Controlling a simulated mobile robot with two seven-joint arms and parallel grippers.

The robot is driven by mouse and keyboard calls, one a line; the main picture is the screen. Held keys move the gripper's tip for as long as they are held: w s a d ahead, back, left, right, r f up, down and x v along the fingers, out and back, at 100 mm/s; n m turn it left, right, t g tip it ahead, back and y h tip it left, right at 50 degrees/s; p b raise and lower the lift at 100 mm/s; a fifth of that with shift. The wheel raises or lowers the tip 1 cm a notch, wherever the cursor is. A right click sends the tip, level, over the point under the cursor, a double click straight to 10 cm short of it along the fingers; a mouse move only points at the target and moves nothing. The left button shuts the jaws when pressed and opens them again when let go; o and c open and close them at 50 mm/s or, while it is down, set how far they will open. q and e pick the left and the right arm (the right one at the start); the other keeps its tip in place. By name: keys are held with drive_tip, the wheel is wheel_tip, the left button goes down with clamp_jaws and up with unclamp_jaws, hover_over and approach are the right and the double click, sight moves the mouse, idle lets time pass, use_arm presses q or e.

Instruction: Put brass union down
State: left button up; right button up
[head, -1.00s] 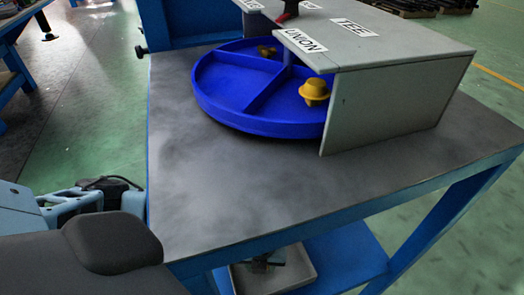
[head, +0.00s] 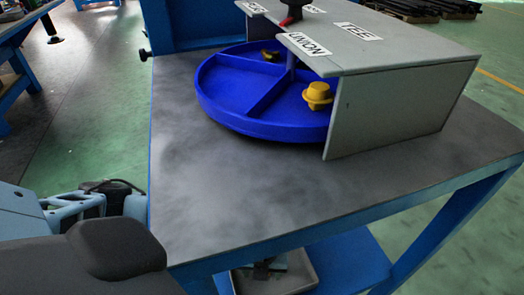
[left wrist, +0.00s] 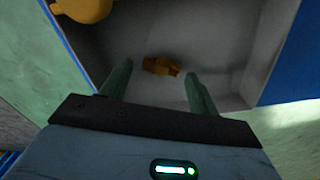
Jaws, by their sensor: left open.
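In the left wrist view a small brass piece (left wrist: 162,66), which looks like the brass union, lies on the floor of a grey tray (left wrist: 225,50). My left gripper (left wrist: 159,73) is open above the tray, its two fingers on either side of the piece with gaps visible. I cannot tell how high the fingertips are over it. In the head view the grey tray (head: 306,274) stands low under the table, partly hidden by the tabletop; the union is not clear there. My right gripper is not in view.
A larger yellow part (left wrist: 82,8) shows at the wrist view's upper left. On the table (head: 230,200), a blue divided round tray (head: 225,85) holds a yellow fitting (head: 317,95) and a darker one (head: 270,56). A grey cover (head: 400,110) labelled UNION and TEE stands over part of it.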

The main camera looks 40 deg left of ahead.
use_arm(q)
wheel_tip(320, 180, up, 12)
drive_tip(key=p, duration=0.4)
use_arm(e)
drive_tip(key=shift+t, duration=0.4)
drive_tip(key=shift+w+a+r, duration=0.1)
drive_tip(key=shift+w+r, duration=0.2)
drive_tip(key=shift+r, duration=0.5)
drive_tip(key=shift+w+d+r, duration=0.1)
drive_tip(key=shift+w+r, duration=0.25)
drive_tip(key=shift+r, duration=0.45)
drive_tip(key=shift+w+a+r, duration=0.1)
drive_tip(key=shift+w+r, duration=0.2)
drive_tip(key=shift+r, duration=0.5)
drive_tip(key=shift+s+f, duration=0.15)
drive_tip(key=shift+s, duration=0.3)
